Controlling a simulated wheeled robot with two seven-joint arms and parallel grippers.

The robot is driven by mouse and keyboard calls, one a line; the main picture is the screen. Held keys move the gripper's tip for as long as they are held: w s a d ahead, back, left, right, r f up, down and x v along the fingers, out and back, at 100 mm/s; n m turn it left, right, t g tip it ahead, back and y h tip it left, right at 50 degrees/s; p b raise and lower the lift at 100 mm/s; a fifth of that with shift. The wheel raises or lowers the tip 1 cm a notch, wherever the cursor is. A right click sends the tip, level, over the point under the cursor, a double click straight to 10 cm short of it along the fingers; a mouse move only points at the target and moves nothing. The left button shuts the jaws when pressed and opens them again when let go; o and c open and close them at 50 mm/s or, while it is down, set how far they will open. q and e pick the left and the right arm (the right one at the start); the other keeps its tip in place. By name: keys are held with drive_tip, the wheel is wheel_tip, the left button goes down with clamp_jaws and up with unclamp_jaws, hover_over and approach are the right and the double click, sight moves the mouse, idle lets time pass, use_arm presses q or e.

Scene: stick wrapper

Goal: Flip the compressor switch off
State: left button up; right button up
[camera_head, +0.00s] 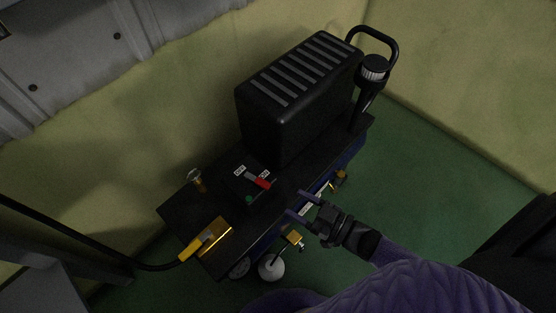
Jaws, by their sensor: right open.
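The compressor (190,218) is a dark flat-decked machine on wheels, with a large black ribbed housing (265,122) on top. Its switch (263,183) has a red lever tip and sits between two small white labels, too small to read for certain. A green button or light (249,200) is just below it. The red tip points toward the right-hand label. My right gripper (296,203) is open and empty, with its two fingers pointing left at the deck's front edge, to the lower right of the switch. It appears apart from the switch. My left gripper is not in view.
A gold fitting (207,240) with a black hose (70,232) is at the deck's left end. A brass knob (196,180) stands behind it. A black handle (385,42) rises at the right end. Yellowish walls stand behind; green floor (420,180) is clear at right.

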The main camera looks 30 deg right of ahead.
sight(263, 182)
drive_tip(key=b+x, duration=0.2)
drive_tip(key=x, duration=0.7)
drive_tip(key=shift+w+a+r, duration=0.1)
drive_tip(key=shift+r, duration=0.1)
drive_tip(key=shift+w+a+r, duration=0.1)
drive_tip(key=shift+w+a, duration=0.1)
drive_tip(key=shift+w, duration=0.1)
drive_tip(key=shift+c, duration=1.4)
clamp_jaws()
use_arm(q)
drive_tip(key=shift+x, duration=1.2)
